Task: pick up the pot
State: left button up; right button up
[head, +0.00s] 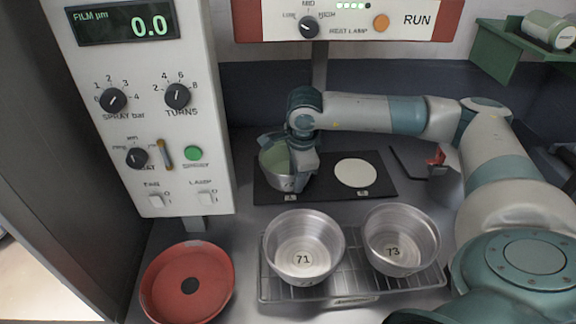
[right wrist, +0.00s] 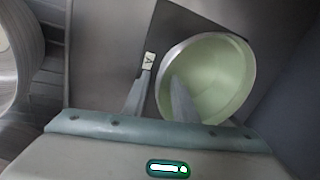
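A metal pot (head: 272,162) with a pale green inside stands on the left part of a black mat (head: 325,191). In the right wrist view its round opening (right wrist: 222,82) shows, and it looks empty. My right gripper (head: 300,172) reaches down over the pot's right side. In the right wrist view my right gripper (right wrist: 161,72) has one finger inside the pot and the other outside, with the wall between them. The fingers look apart, with a gap beside the wall. My left gripper is not in view.
Metal pans marked 71 (head: 303,259) and 73 (head: 395,252) stand on a wire rack (head: 349,299) in front. A red dish (head: 163,295) lies front left. A pale disc (head: 355,173) lies on the mat's right part. A control panel (head: 150,85) stands left; a lamp housing (head: 350,22) hangs above.

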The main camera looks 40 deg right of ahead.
jog(key=shift+w+f, duration=0.15)
jog(key=shift+f, duration=0.5)
jog(key=shift+c, duration=0.6)
grip_shut()
